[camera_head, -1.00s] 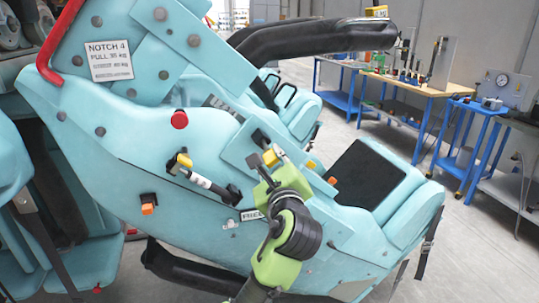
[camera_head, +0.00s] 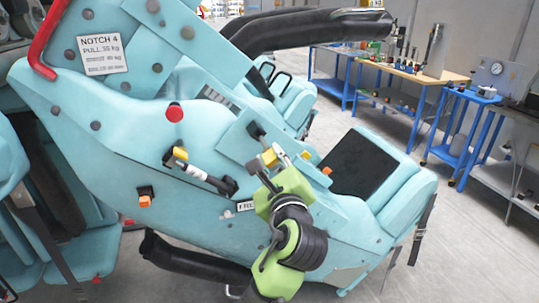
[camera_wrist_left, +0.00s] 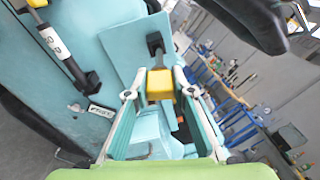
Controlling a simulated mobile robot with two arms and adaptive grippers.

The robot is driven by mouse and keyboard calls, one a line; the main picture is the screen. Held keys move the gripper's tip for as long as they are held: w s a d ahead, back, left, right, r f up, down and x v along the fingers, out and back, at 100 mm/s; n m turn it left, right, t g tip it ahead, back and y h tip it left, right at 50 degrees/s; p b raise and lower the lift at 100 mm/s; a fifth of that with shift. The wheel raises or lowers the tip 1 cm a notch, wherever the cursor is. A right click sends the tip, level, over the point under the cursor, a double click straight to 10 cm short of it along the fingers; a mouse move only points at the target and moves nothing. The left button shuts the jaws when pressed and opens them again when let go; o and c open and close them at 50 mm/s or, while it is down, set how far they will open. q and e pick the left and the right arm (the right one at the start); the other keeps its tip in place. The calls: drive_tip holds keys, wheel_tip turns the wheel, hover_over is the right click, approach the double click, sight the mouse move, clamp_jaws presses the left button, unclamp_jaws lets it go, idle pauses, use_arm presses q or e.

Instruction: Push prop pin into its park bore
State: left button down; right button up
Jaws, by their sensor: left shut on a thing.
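My left gripper (camera_head: 272,170) is in front of the side of the light-blue coaster seat (camera_head: 120,140). In the left wrist view its fingers (camera_wrist_left: 160,92) are shut on a yellow block-shaped grip (camera_wrist_left: 160,84), which also shows in the head view (camera_head: 270,158). It appears to be the prop pin's handle. A grey bar runs from behind it towards a black bracket (camera_wrist_left: 155,43) on the blue plate. I cannot make out the park bore or the pin's tip. My right gripper is not in view.
A black-and-white strut (camera_head: 205,179) with a yellow end lies left of the gripper. A red knob (camera_head: 174,114) and an orange-tipped black fitting (camera_head: 145,200) stick out of the seat's side. A workbench (camera_head: 415,72) stands at the back right, beyond open floor.

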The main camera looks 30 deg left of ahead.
use_arm(q)
drive_tip(key=shift+d, duration=0.15)
drive_tip(key=shift+d+p+v, duration=0.2)
drive_tip(key=shift+p+v, duration=0.55)
drive_tip(key=shift+v, duration=1.55)
drive_tip(key=shift+s+d, duration=0.3)
drive_tip(key=shift+d, duration=0.2)
drive_tip(key=shift+f, duration=0.1)
